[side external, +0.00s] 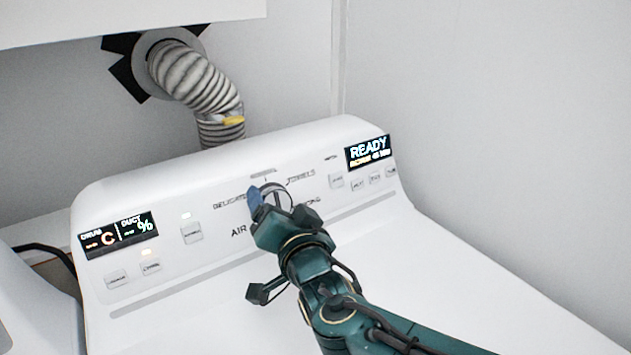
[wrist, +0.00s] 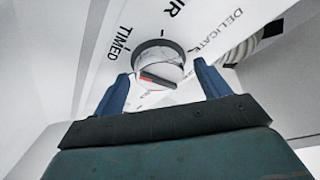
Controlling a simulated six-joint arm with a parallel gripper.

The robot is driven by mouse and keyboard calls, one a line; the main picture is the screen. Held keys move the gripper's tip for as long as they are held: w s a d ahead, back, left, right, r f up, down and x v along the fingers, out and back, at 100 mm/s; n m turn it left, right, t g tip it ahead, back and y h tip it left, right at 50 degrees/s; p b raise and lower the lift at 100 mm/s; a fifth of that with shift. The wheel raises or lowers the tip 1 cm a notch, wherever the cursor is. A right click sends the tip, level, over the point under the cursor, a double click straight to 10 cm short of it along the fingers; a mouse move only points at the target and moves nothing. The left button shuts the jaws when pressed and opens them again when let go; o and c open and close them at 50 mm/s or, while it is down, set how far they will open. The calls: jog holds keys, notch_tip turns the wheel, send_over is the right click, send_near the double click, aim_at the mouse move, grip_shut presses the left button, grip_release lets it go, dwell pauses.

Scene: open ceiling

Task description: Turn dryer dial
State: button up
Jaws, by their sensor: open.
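The dryer dial (wrist: 160,66) is a round pale knob with a dark ring and a bar across its face, part of it red. In the side view the dial (side external: 273,189) sits mid-panel and is partly hidden by my gripper. My gripper (wrist: 162,88) is open, with one blue finger on each side of the dial in the wrist view. In the side view my gripper (side external: 272,205) is right in front of the dial. I cannot tell whether the fingers touch it. Words such as TIMED, AIR and DELICATE ring the dial.
The white dryer panel (side external: 240,160) has a READY display (side external: 367,151) at right, a drum and duct display (side external: 118,236) at left, and several small buttons. A ribbed duct hose (side external: 195,85) rises behind it. The dryer top (side external: 470,250) is clear apart from my arm.

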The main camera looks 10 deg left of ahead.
jog(key=n+y, duration=0.2)
jog(key=n, duration=0.3)
jog(key=shift+w+d, duration=0.1)
jog(key=shift+d+n+g+y, duration=0.1)
jog(key=shift+n+g+y, duration=0.4)
jog(key=shift+n, duration=1.1)
jog(key=shift+n+g+y, duration=0.4)
jog(key=shift+n+y, duration=0.1)
jog(key=shift+n, duration=1.1)
jog(key=v, duration=1.4)
jog(key=w+d+r+m+h, duration=0.2)
jog(key=w+d+r+h, duration=0.1)
jog(key=d, duration=0.7)
jog(key=w+d+r+m+h, duration=0.2)
jog(key=w+d+r+h, duration=0.1)
jog(key=d, duration=0.7)
jog(key=shift+w+r, duration=0.6)
jog(key=shift+r, duration=0.5)
jog(key=shift+d, duration=0.15)
